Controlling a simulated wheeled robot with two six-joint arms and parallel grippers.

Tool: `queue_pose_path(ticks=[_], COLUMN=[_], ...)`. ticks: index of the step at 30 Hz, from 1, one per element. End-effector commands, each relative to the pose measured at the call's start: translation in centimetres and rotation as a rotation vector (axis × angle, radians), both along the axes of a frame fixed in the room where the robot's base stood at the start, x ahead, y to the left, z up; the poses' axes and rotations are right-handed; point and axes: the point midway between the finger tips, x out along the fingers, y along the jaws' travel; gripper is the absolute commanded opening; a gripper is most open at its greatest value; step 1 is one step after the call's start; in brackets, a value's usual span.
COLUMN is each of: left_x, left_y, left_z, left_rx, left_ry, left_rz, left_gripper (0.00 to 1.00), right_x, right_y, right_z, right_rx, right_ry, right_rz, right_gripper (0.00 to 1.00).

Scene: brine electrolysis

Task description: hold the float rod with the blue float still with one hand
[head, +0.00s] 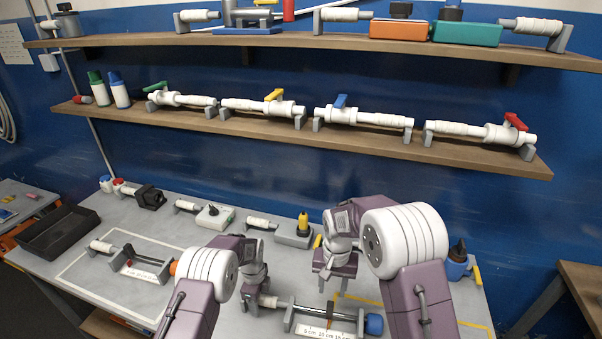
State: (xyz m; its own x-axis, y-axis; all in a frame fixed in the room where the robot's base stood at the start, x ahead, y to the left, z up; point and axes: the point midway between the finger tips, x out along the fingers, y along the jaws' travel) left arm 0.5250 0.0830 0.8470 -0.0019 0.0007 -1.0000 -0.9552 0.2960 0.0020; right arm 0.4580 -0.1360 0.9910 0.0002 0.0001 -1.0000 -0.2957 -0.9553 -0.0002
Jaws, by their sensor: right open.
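The float rod (345,316) lies across a grey stand with a 5–15 cm scale (325,332) at the front of the bench. Its blue float (374,324) is at the right end, next to my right forearm. A white grip (268,301) shows at the left end. My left gripper (250,300) is at that white grip, fingers pointing down; the fingertips and any contact are not clear. My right gripper (333,284) is open, pointing down, above and behind the rod, apart from it.
A second rod with an orange float (173,268) stands to the left. A black tray (60,232) is at the bench's left edge. Black-knobbed (213,216) and yellow-topped (303,225) devices line the back. Two shelves (300,135) with valves and pipes hang above.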

Motion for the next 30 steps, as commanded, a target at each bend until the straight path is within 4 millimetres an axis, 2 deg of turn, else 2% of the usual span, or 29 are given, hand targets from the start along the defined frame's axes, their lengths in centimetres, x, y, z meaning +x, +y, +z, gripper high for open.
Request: queue_pose_path(ticks=[8, 11, 18, 21, 25, 30], left_x=[0.1, 0.2, 0.2, 0.2, 0.1, 0.0], left_y=[0.0, 0.0, 0.0, 0.0, 0.0, 0.0], left_z=[0.6, 2.6, 8.7, 10.5, 11.7, 12.0], left_rx=[-0.001, -0.001, -0.001, -0.001, 0.000, 0.000], left_ry=[-0.003, -0.005, -0.005, -0.004, -0.001, 0.000], left_rz=[0.000, 0.000, 0.000, 0.000, 0.000, 0.000], left_gripper=[0.56, 0.56, 0.56, 0.56, 0.56, 0.56], right_x=[0.0, 0.0, 0.0, 0.0, 0.0, 0.0], right_y=[0.0, 0.0, 0.0, 0.0, 0.0, 0.0], right_z=[0.0, 0.0, 0.0, 0.0, 0.0, 0.0], right_rx=[0.000, 0.000, 0.000, 0.000, 0.000, 0.000], right_ry=[0.000, 0.000, 0.000, 0.000, 0.000, 0.000], right_rz=[0.000, 0.000, 0.000, 0.000, 0.000, 0.000], right_gripper=[0.42, 0.42, 0.42, 0.42, 0.42, 0.42])
